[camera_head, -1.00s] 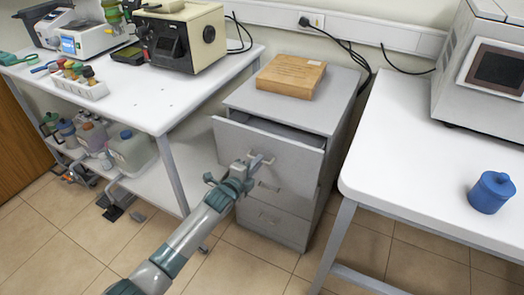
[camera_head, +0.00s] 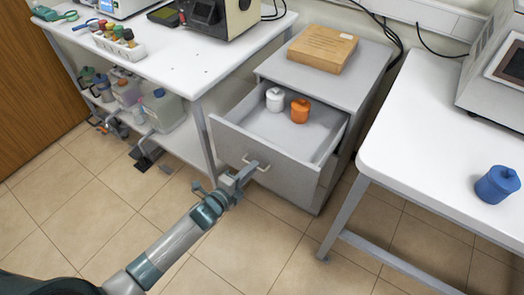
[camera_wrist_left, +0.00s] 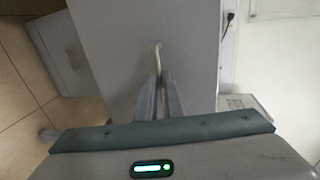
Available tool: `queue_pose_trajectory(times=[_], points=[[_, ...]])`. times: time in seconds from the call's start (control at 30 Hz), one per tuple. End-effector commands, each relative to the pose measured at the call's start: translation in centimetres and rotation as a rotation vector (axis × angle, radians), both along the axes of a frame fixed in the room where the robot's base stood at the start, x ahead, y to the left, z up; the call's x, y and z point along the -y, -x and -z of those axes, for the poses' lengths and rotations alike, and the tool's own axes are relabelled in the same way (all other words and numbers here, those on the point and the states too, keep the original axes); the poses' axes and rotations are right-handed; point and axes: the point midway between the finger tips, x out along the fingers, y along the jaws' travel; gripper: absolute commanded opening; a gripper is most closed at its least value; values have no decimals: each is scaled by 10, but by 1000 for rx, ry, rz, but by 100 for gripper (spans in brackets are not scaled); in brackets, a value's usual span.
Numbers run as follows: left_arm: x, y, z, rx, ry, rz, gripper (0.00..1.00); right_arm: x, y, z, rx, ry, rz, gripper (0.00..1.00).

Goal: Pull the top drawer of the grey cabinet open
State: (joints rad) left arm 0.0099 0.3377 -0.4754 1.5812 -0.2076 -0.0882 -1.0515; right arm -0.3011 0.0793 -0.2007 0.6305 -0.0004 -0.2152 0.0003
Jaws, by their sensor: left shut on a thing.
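The grey cabinet (camera_head: 352,85) stands between two white tables. Its top drawer (camera_head: 225,138) is pulled well out, with its inside showing. A white jar (camera_head: 274,99) and an orange jar (camera_head: 300,110) stand in it near the back. My left gripper (camera_head: 251,168) is at the drawer's front, shut on the light handle (camera_head: 262,165). In the left wrist view the gripper's fingers (camera_wrist_left: 160,95) close around the handle (camera_wrist_left: 157,55), with the grey drawer front behind. My right gripper is not in view.
Tiled floor in front of the drawer is clear.

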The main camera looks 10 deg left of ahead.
Motion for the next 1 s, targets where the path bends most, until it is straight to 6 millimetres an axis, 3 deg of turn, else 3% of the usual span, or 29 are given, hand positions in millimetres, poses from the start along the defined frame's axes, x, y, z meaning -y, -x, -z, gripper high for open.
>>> queue_pose_trajectory(times=[0.03, 0.3, 0.73, 0.83, 1.0], points=[[-5, 12, 0, -6, -2, 0, 0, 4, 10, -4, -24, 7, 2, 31], [-17, 40, 1, -2, 0, 0, 0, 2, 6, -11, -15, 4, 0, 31], [-19, 44, 2, -2, -1, 0, 0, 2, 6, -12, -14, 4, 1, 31], [-19, 44, 2, -2, -1, 0, 26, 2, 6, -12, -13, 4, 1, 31], [-19, 44, 1, -1, 0, 0, 26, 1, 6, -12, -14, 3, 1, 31]])
